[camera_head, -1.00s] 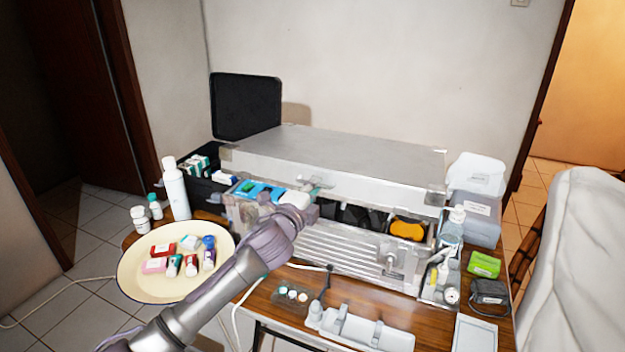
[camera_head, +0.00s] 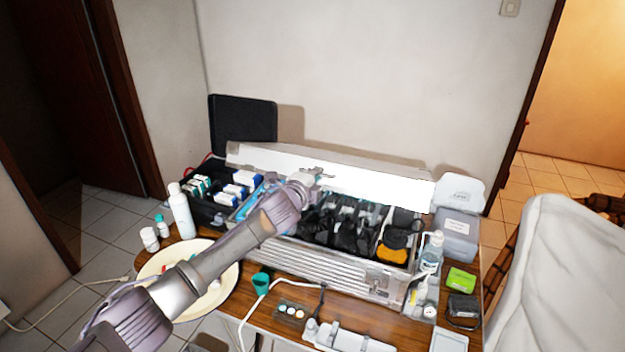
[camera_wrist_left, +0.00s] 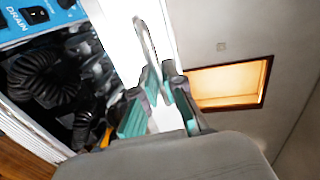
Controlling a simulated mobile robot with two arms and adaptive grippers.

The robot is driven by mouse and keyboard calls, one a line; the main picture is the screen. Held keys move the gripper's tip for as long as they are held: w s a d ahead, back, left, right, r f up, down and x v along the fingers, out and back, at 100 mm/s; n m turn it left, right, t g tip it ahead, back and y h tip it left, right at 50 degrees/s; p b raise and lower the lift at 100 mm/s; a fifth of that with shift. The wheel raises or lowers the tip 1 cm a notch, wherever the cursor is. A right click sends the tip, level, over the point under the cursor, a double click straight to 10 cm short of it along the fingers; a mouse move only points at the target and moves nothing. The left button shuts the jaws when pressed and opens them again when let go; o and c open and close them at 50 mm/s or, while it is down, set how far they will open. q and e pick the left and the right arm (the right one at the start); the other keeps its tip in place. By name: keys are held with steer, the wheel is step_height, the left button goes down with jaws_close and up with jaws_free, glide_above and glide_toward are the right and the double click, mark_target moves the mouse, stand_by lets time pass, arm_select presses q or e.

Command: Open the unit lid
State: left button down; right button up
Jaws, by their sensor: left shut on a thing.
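The unit (camera_head: 330,259) is a silver metal case on the wooden table. Its lid (camera_head: 375,184) is tilted up at the back, and the case's inside shows dark hoses (camera_head: 345,232) and an orange item (camera_head: 391,254). My left gripper (camera_head: 308,178) is at the lid's front edge, left of its middle. In the left wrist view, the teal-padded fingers (camera_wrist_left: 150,105) are shut on a looped metal handle (camera_wrist_left: 146,42) of the lid. The exact contact is partly hidden. My right gripper is not in view.
A black box (camera_head: 205,209) of small cartons sits left of the unit. Grey and white boxes (camera_head: 457,226) stand on the right. A wall is behind.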

arm_select(q)
steer(key=w+r, duration=0.1)
steer(key=w+r+p, duration=0.1)
steer(key=r, duration=0.1)
steer(key=w+d+r+p, duration=0.1)
steer(key=r, duration=0.1)
steer(key=shift+w, duration=0.1)
steer(key=shift+w+d+r, duration=0.2)
steer(key=shift+w+r, duration=0.3)
steer(key=c, duration=1.3)
jaws_free()
steer(key=shift+o, duration=0.2)
steer(key=shift+s, duration=0.1)
steer(key=shift+s+a, duration=0.1)
steer(key=shift+s+a, duration=0.1)
steer(key=shift+s, duration=0.15)
steer(key=v, duration=1.1)
steer(key=shift+s, duration=0.15)
